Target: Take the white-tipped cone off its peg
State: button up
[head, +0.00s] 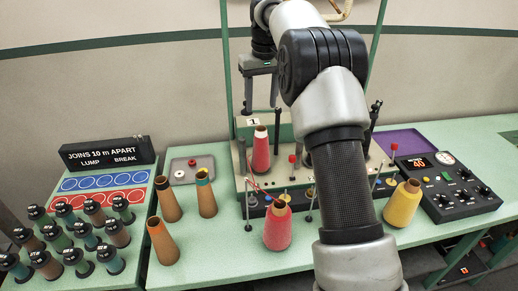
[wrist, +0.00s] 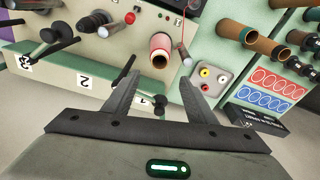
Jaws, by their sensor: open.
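The white-tipped cone (head: 261,152) is red-pink with a pale band at its top. It stands upright on the green machine by the number 1 plate in the head view. In the wrist view the same cone (wrist: 160,45) shows its pale rim and brown hollow end, just beyond my fingertips. Its peg is hidden inside it. My gripper (wrist: 160,80) is open and empty, its fingers spread to either side below the cone in the picture, apart from it.
Another red cone (head: 278,228) and a yellow cone (head: 402,205) stand in front of the machine. Brown empty cones (head: 162,242) stand left. Thin posts with knobs (head: 293,160) rise near the peg. A control box (head: 445,187) is at right, dark spools (head: 108,258) far left.

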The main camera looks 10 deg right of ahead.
aim_at(260, 128)
jog(key=f, duration=0.7)
jog(key=w+f, duration=0.1)
jog(key=f, duration=0.3)
jog(key=shift+a+f, duration=0.1)
notch_tip(260, 128, down, 4)
jog(key=shift+s+f+p, duration=0.1)
jog(key=shift+f+p, duration=0.05)
jog(key=shift+p, duration=0.2)
jog(key=shift+f, duration=0.5)
jog(key=c, duration=1)
